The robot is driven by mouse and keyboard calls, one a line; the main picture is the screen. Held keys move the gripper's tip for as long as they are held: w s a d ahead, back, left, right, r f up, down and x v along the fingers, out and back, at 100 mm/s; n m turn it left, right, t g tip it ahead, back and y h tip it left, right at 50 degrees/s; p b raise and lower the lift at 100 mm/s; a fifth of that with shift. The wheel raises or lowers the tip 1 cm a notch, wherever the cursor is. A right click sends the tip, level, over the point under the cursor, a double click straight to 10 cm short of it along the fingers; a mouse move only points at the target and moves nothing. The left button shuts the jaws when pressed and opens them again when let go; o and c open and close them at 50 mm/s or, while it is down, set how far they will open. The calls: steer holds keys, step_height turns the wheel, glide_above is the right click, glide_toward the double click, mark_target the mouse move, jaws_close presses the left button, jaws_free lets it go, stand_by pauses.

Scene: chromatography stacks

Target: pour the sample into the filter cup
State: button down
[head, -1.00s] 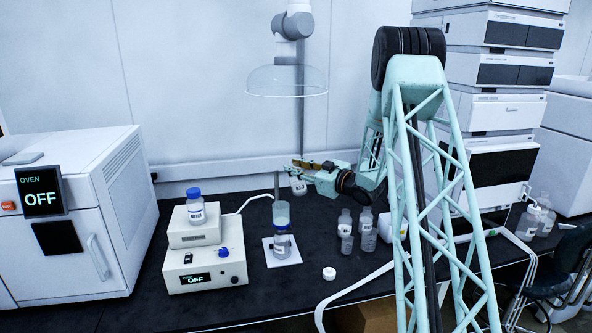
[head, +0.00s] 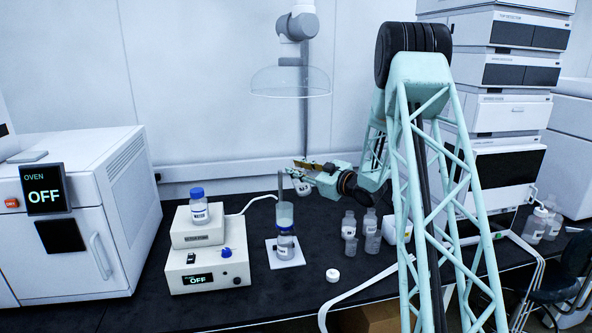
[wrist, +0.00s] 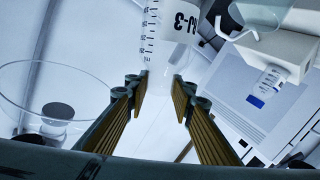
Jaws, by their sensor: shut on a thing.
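The clear filter cup (head: 285,214) stands upright on a receiving bottle (head: 285,246), with a thin grey rod rising behind it. My gripper (head: 303,165) is just right of and above the cup, shut on a small clear sample container (head: 302,188). In the wrist view my gripper's fingers (wrist: 160,100) close on the container (wrist: 168,40), which has graduation marks and a dark label. A clear cup rim (wrist: 258,14) shows at its upper right. The container's contents and exact tilt cannot be told.
A control box (head: 205,270) reading OFF, topped by a blue-capped bottle (head: 199,206), stands left of the cup. The oven (head: 85,225) is farther left. Several small bottles (head: 360,232) stand to the right. A white cap (head: 332,275) lies in front. A clear hood (head: 290,82) hangs above.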

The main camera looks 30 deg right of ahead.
mark_target(292, 178)
steer(key=shift+s+a+f+n+b, duration=0.15)
steer(key=shift+a+n+b, duration=0.4)
steer(key=shift+b, duration=0.7)
steer(key=shift+s+a+f+n+h+b, duration=0.1)
steer(key=shift+f+n+b, duration=0.3)
steer(key=shift+b, duration=0.85)
steer(key=shift+w+a+f+n+h+b, duration=0.1)
steer(key=shift+n+b, duration=0.6)
steer(key=shift+b, duration=0.5)
steer(key=shift+s+a+f+n+h+b, duration=0.15)
steer(key=shift+n+b, duration=0.4)
steer(key=shift+b, duration=0.7)
stand_by(0.8)
steer(key=shift+f+n+b, duration=0.45)
steer(key=shift+n+b, duration=0.05)
steer(key=shift+b, duration=0.3)
steer(key=shift+f, duration=0.2)
stand_by(0.4)
steer(key=shift+a+f+n, duration=0.1)
steer(key=shift+f+n, duration=0.1)
steer(key=shift+n, duration=0.3)
steer(key=shift+f, duration=0.15)
